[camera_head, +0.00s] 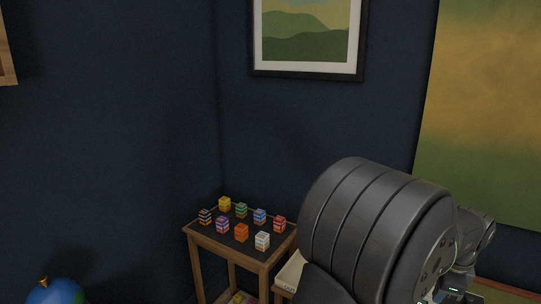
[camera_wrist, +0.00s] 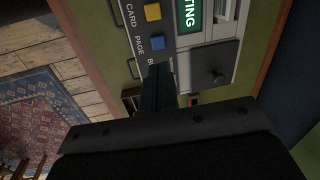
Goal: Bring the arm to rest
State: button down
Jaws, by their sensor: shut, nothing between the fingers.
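My gripper (camera_wrist: 158,88) shows in the wrist view as dark fingers closed together, with nothing visible between them. The fingertips are in front of the lower part of a grey panel (camera_wrist: 168,24) and overlap it in the picture. I cannot tell whether they touch it. In the head view my arm fills the lower right, and I cannot make out the fingers there.
The panel has a yellow button (camera_wrist: 153,12), a blue button (camera_wrist: 156,41) and a green sign (camera_wrist: 189,14). A patterned rug (camera_wrist: 42,115) lies on the wood floor. A small table (camera_head: 205,240) holds several coloured blocks. A framed picture (camera_head: 306,35) hangs above.

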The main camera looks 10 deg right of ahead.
jog(key=s+d+f+n+h, duration=0.1)
jog(key=s+f+n+h, duration=0.2)
jog(key=s, duration=0.4)
jog(key=s+d+f+n+h, duration=0.1)
jog(key=s+f+n+h, duration=0.2)
jog(key=s+f, duration=0.3)
jog(key=shift+s+d+n+g+h, duration=0.3)
jog(key=shift+s+n+g, duration=0.15)
jog(key=shift+s, duration=0.2)
jog(key=shift+w+a, duration=0.1)
dwell(0.4)
